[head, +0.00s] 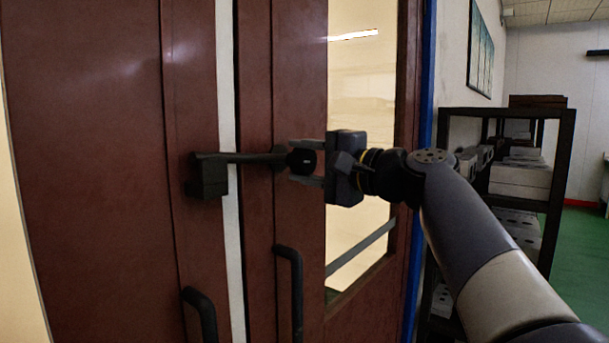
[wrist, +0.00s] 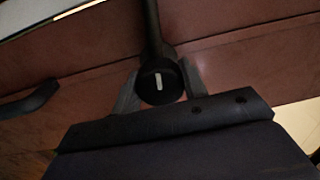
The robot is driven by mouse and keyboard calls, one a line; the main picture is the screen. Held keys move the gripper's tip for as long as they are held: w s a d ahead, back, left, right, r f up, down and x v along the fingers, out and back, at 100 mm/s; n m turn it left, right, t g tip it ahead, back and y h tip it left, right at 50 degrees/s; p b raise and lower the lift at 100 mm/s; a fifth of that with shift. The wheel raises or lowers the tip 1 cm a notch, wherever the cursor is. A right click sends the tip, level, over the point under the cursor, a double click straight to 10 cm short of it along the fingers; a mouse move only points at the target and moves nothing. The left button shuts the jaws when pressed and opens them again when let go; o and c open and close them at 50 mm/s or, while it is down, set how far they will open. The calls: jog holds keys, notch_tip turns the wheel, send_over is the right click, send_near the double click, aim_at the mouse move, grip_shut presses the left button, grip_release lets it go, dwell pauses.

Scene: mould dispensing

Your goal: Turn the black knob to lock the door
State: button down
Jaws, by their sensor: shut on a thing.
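The black knob (head: 302,160) is round and sits at the right end of a dark horizontal bar on the reddish-brown double door (head: 110,130). The bar (head: 250,158) runs left across the gap between the door leaves to a black block (head: 207,176) on the left leaf. My gripper (head: 306,161) is shut on the knob, with a finger on either side. In the wrist view the knob (wrist: 160,83) shows a short white mark on its face, and the grey fingers flank it. The knob's base is hidden behind its face.
Two black door handles, left (head: 201,314) and right (head: 291,290), stand below the bar. A glass pane (head: 355,100) fills part of the right leaf. A dark shelf rack (head: 555,190) with boxes stands at right; green floor (head: 582,250) lies beyond it.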

jog(key=shift+f+n+b, duration=0.1)
jog(key=shift+n+b, duration=0.3)
jog(key=shift+n, duration=0.2)
jog(key=c, duration=0.8)
grip_release()
jog(key=b+v, duration=0.1)
jog(key=v, duration=0.9)
jog(key=shift+s+d, duration=0.2)
jog(key=shift+d, duration=0.2)
jog(key=p+x, duration=0.1)
jog(key=x, duration=1)
